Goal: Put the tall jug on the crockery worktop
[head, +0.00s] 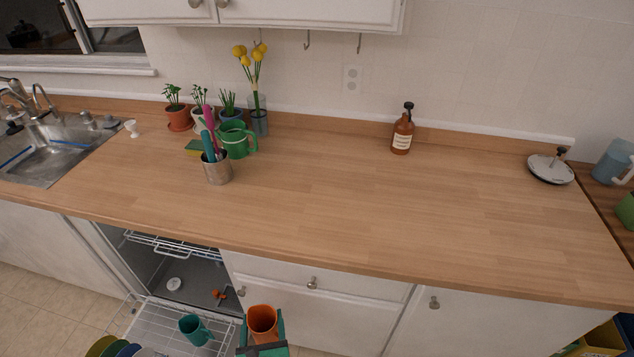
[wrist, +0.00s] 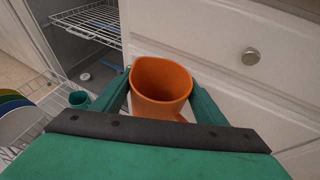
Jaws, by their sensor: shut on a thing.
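An orange jug (head: 262,319) is held upright by my gripper (head: 261,326), with its open mouth facing up. In the wrist view the same jug (wrist: 160,82) sits between the two green fingers, one on each side, shut on it. My gripper holds it in front of the white drawer fronts, below the level of the wooden worktop (head: 400,215). A second wooden surface (head: 603,198) at the far right carries a blue jug (head: 613,161) and part of a green item (head: 627,210); I cannot tell which surface is the crockery worktop.
The open dishwasher's lower rack (head: 165,325) holds a teal mug (head: 195,329) and plates (head: 112,347). A utensil pot (head: 217,169), green watering can (head: 236,140), brown bottle (head: 402,133) and round lid-like item (head: 551,169) stand on the main worktop. Its middle and front right are clear.

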